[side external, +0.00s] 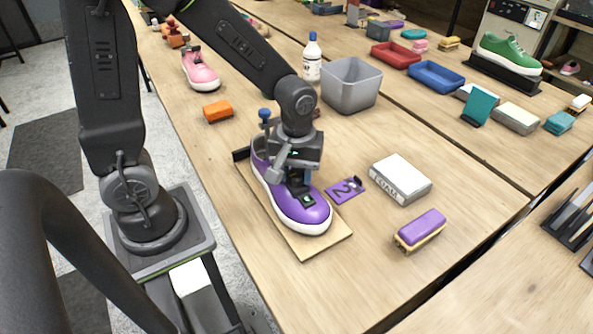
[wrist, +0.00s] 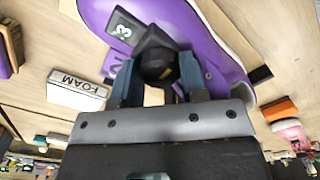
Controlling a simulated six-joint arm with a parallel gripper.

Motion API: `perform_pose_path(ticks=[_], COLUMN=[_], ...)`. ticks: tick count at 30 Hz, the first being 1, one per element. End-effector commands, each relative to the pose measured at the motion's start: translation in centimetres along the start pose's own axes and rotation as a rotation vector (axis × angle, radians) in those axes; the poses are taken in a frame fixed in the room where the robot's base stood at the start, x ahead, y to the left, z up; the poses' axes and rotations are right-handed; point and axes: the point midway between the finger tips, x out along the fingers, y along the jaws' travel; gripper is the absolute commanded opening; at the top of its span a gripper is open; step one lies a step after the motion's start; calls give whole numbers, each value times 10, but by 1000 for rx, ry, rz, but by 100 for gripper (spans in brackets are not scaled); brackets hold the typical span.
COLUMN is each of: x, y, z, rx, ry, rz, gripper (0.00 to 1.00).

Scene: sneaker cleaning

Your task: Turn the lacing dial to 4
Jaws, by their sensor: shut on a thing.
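The purple sneaker (side external: 302,214) with a white sole lies on a wooden board (side external: 318,250) under my gripper, and its purple side fills the top of the wrist view (wrist: 205,45). My gripper (side external: 294,184) points down at the top of the shoe. In the wrist view my gripper's two fingers (wrist: 160,82) are shut on a round black lacing dial (wrist: 159,66) with a small yellowish mark. A dark piece with a small light marking (wrist: 122,31), perhaps a 3, sits beside the dial. The dial is hidden in the side view.
A purple plate marked 2 (side external: 344,190) lies beside the shoe. A FOAM box (side external: 400,179) and a purple-topped brush (side external: 420,230) lie to the right. A grey bin (side external: 351,86), white bottle (side external: 312,60) and orange block (side external: 217,111) stand behind.

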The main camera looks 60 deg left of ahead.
Motion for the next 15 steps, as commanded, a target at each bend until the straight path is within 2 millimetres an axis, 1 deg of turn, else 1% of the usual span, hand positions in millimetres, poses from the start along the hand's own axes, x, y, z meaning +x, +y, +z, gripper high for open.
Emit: perform_pose_path(ticks=[15], x=[-1], y=[1], z=[-1], rx=[484], ry=[3], rz=[2], gripper=[16])
